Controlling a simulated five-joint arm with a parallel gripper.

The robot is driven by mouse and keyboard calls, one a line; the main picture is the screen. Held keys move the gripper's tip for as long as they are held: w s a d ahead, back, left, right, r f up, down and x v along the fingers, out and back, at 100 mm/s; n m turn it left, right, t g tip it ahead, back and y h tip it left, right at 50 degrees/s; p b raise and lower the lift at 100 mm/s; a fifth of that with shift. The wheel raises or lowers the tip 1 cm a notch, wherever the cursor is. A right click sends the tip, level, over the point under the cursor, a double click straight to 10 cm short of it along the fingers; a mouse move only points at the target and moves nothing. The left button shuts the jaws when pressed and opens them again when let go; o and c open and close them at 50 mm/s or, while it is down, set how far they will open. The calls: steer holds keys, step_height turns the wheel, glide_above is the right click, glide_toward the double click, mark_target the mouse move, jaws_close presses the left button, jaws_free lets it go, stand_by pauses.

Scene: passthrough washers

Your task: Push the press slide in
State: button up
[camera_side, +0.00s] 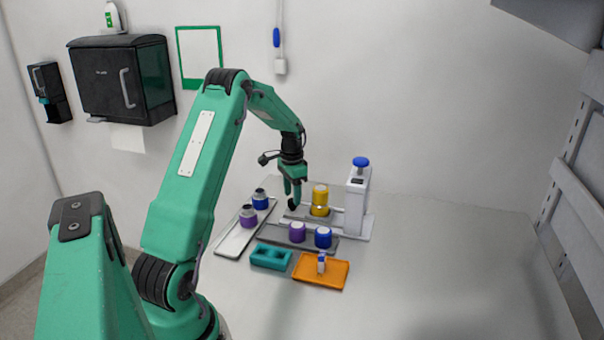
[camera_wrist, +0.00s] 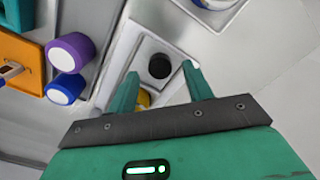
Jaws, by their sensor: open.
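The press (camera_side: 357,200) is a white upright column with a blue knob on top, at the back right of the bench. Its grey slide (camera_side: 297,215) lies low at the column's left, and a yellow-topped cup (camera_side: 320,198) stands over it. In the wrist view the metal slide (camera_wrist: 182,30) carries a round black spot (camera_wrist: 159,66), which could be a knob or a recess. My gripper (camera_side: 293,204) points down at the slide's left end. In the wrist view my gripper (camera_wrist: 160,70) is open, fingers either side of the black spot; contact is unclear. Yellow (camera_wrist: 143,98) shows partly beside the left finger.
A grey rack (camera_side: 270,236) in front holds a purple cup (camera_side: 297,232) and a blue cup (camera_side: 323,237). A tray (camera_side: 232,240) with two cups lies left. A teal block (camera_side: 270,257) and orange tray (camera_side: 322,282) are nearer. The right bench is clear.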

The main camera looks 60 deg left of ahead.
mark_target(316, 201)
steer(key=shift+f, duration=1.05)
steer(key=shift+c, duration=0.3)
jaws_close()
steer(key=shift+w+d, duration=2.7)
steer(key=shift+w, duration=0.05)
steer(key=shift+o, duration=0.3)
jaws_free()
steer(key=shift+r, duration=0.1)
steer(key=shift+r, duration=3.85)
